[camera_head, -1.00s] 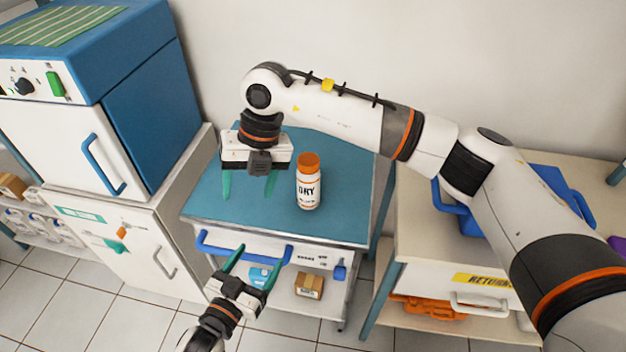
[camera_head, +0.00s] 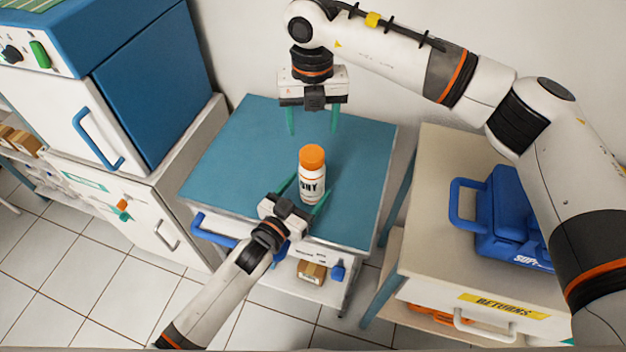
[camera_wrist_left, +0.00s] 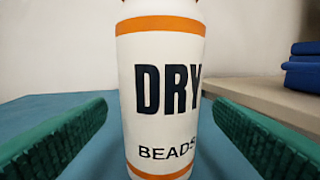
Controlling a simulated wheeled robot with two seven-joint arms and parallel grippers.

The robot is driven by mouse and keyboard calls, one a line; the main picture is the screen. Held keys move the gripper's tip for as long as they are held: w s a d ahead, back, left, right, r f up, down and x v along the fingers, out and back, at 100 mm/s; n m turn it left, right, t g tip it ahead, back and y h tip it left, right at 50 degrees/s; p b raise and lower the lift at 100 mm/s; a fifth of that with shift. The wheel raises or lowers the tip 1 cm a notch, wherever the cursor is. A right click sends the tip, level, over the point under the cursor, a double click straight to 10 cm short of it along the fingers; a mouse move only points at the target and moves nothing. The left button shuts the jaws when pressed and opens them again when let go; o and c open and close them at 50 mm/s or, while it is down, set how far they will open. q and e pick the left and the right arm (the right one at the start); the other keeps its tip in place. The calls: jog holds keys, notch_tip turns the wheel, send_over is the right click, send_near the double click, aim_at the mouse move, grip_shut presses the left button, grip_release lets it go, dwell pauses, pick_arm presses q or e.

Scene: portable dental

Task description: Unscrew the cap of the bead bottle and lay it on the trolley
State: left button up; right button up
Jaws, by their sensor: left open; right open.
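The bead bottle (camera_head: 312,188) is white with orange bands and stands upright on the blue top of the trolley (camera_head: 245,150). Its orange cap (camera_head: 312,157) is on it. My left gripper (camera_head: 306,192) is open, with its green fingers on either side of the bottle's lower part. In the left wrist view the bottle (camera_wrist_left: 162,90) fills the middle, labelled DRY BEADS, with a gap to each finger; its cap is out of that view. My right gripper (camera_head: 313,120) is open and empty, pointing down above and behind the cap.
A beige cabinet (camera_head: 440,190) with a blue case (camera_head: 510,220) stands to the right. A white and blue appliance (camera_head: 150,85) stands to the left. The trolley top is otherwise clear. A blue handle (camera_head: 213,231) runs along its front.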

aim_at(312, 153)
pick_arm(q)
jog(key=x, duration=0.2)
jog(key=shift+w+d+r, duration=0.1)
jog(key=shift+w+d, duration=0.1)
jog(key=shift+w, duration=0.1)
pick_arm(e)
jog(key=shift+s+a+r, duration=0.1)
jog(key=shift+s+a, duration=0.05)
jog(key=shift+s, duration=0.05)
pick_arm(q)
jog(key=shift+w+d, duration=0.15)
jog(key=shift+w, duration=0.05)
pick_arm(e)
jog(key=shift+w, duration=0.1)
pick_arm(q)
grip_shut()
pick_arm(e)
jog(key=m, duration=0.8)
jog(key=shift+m, duration=0.3)
jog(key=shift+f, duration=4.05)
jog(key=shift+c, duration=0.4)
